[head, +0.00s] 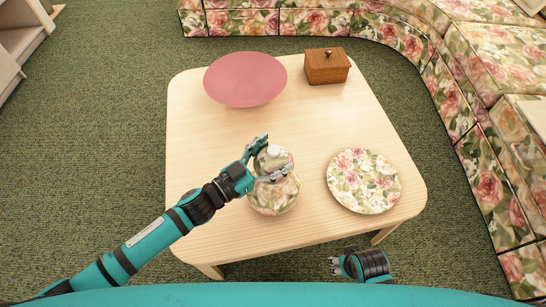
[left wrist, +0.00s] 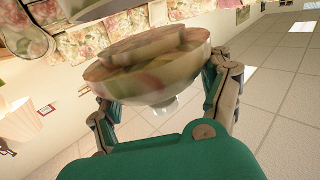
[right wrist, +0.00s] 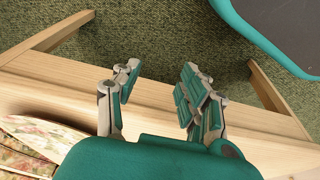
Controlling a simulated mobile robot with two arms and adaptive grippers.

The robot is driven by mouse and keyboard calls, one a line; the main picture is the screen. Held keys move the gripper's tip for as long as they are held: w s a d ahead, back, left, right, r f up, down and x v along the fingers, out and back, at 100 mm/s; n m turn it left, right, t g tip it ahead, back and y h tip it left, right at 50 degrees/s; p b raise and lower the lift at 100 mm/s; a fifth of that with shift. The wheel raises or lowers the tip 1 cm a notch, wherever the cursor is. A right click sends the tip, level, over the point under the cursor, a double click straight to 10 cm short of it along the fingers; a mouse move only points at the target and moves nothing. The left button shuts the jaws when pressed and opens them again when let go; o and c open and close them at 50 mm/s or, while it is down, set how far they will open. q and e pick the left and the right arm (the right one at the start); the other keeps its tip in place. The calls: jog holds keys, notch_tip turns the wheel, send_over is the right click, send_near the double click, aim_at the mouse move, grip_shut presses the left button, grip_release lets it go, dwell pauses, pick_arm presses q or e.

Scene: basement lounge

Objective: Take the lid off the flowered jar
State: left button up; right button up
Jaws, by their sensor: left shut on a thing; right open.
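The flowered jar (head: 272,198) stands near the front edge of the light wooden table, with its upper part partly hidden by my left gripper. My left gripper (head: 270,158) is shut on the flowered lid (head: 281,160), which has a pale knob. The lid also shows in the left wrist view (left wrist: 150,80), with its knob and inner collar visible; it is apart from the jar and held above it. My right gripper (head: 338,265) is open and empty in front of the table's near edge; its spread fingers show in the right wrist view (right wrist: 157,95).
A flowered plate (head: 363,181) lies right of the jar. A pink bowl (head: 245,79) and a brown wooden box with a knob (head: 327,66) stand at the back of the table (head: 195,140). The middle and left of the tabletop are clear. A flowered sofa (head: 400,35) curves around behind and right.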

pick_arm(q)
jog(key=s+a+r+p, duration=0.1)
jog(key=s+r, duration=0.1)
jog(key=s, duration=1.4)
jog(key=w+a+r+n+t+y, duration=0.5)
jog(key=w+a+r+y, duration=0.25)
jog(key=w, duration=0.35)
pick_arm(e)
notch_tip(320, 180, down, 5)
jog(key=s, duration=0.2)
pick_arm(q)
jog(key=w+a+r+n+t+y, duration=0.25)
jog(key=a+r+n+y, duration=0.35)
jog(key=a, duration=0.5)
jog(key=s+r+p, duration=0.7)
jog(key=r+p, duration=0.5)
jog(key=p, duration=0.4)
jog(key=shift+s+d+m+g, duration=0.25)
jog(key=shift+m+g, duration=0.15)
jog(key=shift+g, duration=0.05)
pick_arm(e)
jog(key=s+d+g, duration=0.1)
jog(key=s+d, duration=0.2)
jog(key=s, duration=1.4)
jog(key=shift+f+g, duration=0.3)
pick_arm(q)
jog(key=shift+y, duration=0.25)
pick_arm(e)
jog(key=shift+s+d, duration=0.1)
